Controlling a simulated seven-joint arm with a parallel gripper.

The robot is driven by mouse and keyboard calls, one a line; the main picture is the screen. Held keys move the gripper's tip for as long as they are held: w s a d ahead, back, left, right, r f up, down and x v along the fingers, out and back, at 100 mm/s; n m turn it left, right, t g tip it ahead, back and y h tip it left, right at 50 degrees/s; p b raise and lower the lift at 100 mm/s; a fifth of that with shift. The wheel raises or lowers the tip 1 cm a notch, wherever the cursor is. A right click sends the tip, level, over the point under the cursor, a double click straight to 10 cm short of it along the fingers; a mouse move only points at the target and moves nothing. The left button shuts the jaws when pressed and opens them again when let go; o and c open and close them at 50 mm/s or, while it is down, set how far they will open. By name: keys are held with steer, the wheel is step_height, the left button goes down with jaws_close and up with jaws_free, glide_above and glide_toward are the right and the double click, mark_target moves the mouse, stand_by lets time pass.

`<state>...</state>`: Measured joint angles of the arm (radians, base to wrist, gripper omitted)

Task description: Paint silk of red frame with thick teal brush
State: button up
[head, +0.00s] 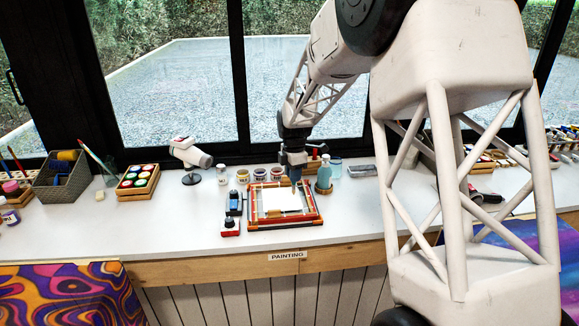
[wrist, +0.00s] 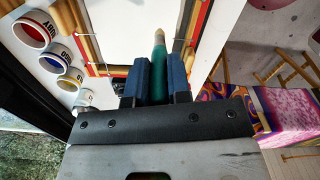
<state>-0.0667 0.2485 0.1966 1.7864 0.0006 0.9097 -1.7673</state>
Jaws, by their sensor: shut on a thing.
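My gripper (head: 294,165) is over the back right part of the red frame in the head view. In the wrist view its two blue fingers (wrist: 158,85) are shut on the thick teal brush (wrist: 159,62), whose pale tip points away from the wrist. The red frame (head: 255,208) lies on the table with white silk (head: 275,201) stretched inside. The silk (wrist: 120,30) and the frame's red edge (wrist: 202,17) also show in the wrist view. The brush tip is over the silk near the frame's edge; I cannot tell whether it touches.
Several labelled paint jars (head: 260,174) stand behind the frame; one reads RUBY (wrist: 35,32). Small blue and red items (head: 233,204) sit left of the frame.

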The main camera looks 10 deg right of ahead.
steer(key=shift+s+d+f, duration=0.1)
steer(key=shift+s, duration=0.7)
steer(key=shift+f, duration=0.4)
steer(key=shift+f, duration=2.05)
steer(key=shift+w, duration=5.25)
steer(key=shift+w+r, duration=0.15)
steer(key=shift+w, duration=0.3)
steer(key=shift+r, duration=2.6)
